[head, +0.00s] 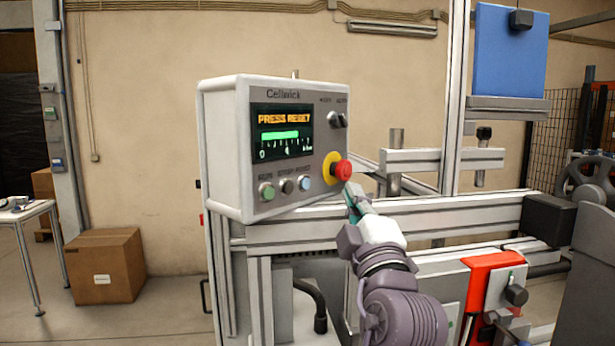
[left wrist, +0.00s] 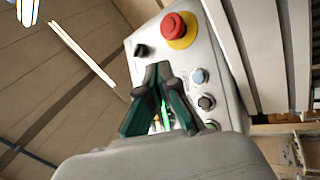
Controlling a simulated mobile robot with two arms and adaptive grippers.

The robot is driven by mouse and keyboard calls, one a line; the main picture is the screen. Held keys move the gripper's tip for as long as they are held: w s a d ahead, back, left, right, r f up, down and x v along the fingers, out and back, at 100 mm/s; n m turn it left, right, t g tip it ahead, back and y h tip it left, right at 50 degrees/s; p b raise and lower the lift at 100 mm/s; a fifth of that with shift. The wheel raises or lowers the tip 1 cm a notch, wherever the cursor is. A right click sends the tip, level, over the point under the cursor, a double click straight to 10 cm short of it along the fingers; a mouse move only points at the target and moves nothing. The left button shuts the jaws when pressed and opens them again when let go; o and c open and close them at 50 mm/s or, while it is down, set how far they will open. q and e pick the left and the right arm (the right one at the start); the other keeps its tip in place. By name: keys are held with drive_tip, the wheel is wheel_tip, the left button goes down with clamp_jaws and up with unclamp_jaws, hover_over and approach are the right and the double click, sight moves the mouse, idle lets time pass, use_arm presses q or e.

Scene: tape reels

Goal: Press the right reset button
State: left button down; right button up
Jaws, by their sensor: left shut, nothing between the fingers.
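A grey control box (head: 222,150) has a display (head: 283,131) reading "PRESS RESET". Below the display are a green button (head: 267,191), a dark button (head: 286,187) and a pale blue button (head: 305,183), the rightmost, whose small label seems to read RESET. My left gripper (head: 352,190) is shut and empty, to the right of the pale blue button and just below the red stop button. In the left wrist view its dark green fingertips (left wrist: 158,70) lie in front of the panel, with the pale blue button (left wrist: 198,77) to their right. My right gripper is not in view.
A red mushroom stop button (head: 343,170) on a yellow ring sits close above the left gripper; it also shows in the left wrist view (left wrist: 173,25). A metal frame rail (head: 450,216) runs behind the gripper.

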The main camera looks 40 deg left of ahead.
sight(306, 184)
use_arm(q)
drive_tip(key=a+p, duration=0.1)
drive_tip(key=a, duration=0.5)
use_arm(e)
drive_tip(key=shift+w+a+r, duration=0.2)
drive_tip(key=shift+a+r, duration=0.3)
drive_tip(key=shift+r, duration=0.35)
use_arm(q)
drive_tip(key=shift+w+a, duration=0.1)
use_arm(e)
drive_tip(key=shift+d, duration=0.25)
use_arm(q)
drive_tip(key=shift+a+b, duration=0.4)
drive_tip(key=shift+a, duration=0.05)
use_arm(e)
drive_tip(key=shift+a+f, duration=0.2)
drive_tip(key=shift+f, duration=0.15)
